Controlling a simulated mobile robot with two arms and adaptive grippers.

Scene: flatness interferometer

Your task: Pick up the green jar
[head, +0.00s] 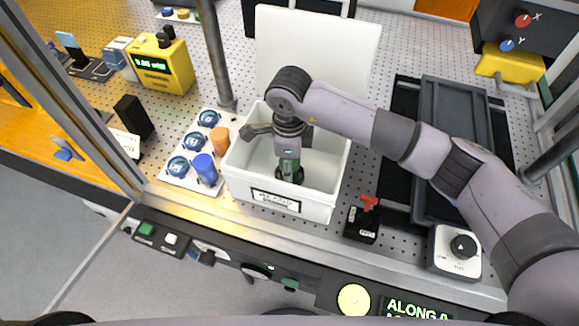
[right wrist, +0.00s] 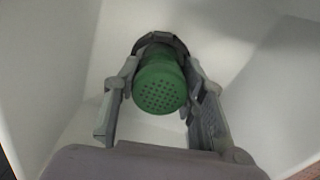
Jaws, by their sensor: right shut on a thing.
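The green jar (right wrist: 160,82) shows in the right wrist view with its perforated round green end facing the camera. My right gripper (right wrist: 160,95) has a finger on each side of it and is shut on it. In the head view my right gripper (head: 289,165) reaches down into a white box (head: 275,196). The jar is mostly hidden there by the gripper. I cannot tell whether the jar touches the box floor. My left gripper is not in view.
The box's white lid (head: 315,50) stands up behind it. Left of the box, a white tray (head: 176,178) holds blue-topped round items, an orange cylinder (head: 220,140) and a blue cylinder (head: 205,168). A black block with a red top (head: 362,220) and a dark grey tray (head: 455,130) are at right.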

